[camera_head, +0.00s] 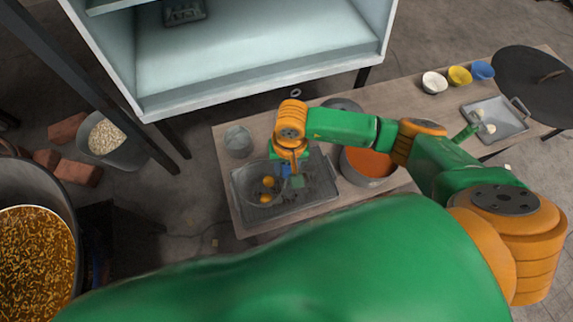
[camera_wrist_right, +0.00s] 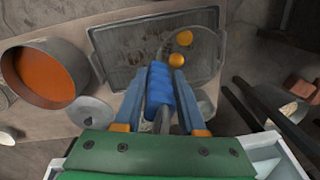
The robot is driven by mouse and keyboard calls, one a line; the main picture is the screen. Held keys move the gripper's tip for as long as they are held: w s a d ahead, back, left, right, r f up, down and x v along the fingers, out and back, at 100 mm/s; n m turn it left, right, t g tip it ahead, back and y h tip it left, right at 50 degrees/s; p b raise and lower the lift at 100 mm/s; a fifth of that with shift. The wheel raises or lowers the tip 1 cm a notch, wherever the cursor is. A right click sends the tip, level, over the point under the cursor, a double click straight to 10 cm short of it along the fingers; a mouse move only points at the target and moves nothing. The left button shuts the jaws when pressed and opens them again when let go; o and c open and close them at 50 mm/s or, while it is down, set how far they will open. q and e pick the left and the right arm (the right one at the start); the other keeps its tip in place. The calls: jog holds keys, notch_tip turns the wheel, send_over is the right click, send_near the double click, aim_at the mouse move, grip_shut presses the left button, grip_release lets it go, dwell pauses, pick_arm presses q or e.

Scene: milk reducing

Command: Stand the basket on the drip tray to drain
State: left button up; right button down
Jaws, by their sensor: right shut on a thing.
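The grey basket (camera_head: 245,189) is at the left part of the dark drip tray (camera_head: 323,188) in the head view, with a few orange-yellow round pieces in it. In the right wrist view the basket (camera_wrist_right: 205,65) appears over the right side of the tray (camera_wrist_right: 117,50). My right gripper (camera_head: 290,168) is at the basket's right side. In the wrist view its fingers (camera_wrist_right: 157,88) are shut on the basket's blue handle (camera_wrist_right: 159,85). I cannot tell whether the basket's underside touches the tray. My left gripper is out of view.
A pot of orange liquid (camera_head: 369,165) stands right of the tray, and a grey container (camera_head: 238,141) behind it. Small bowls (camera_head: 434,83) and another tray (camera_head: 497,120) are at the far right. A large pot (camera_head: 35,250) is at the left.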

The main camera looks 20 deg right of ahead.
jog(key=shift+f+b, duration=0.4)
jog(key=shift+b, duration=0.1)
jog(key=shift+c, duration=2.1)
grip_release()
jog(key=shift+r, duration=0.1)
notch_tip(320, 180, up, 7)
jog(key=shift+d+r+p, duration=0.1)
jog(key=shift+d+p, duration=0.05)
jog(key=shift+p, duration=0.35)
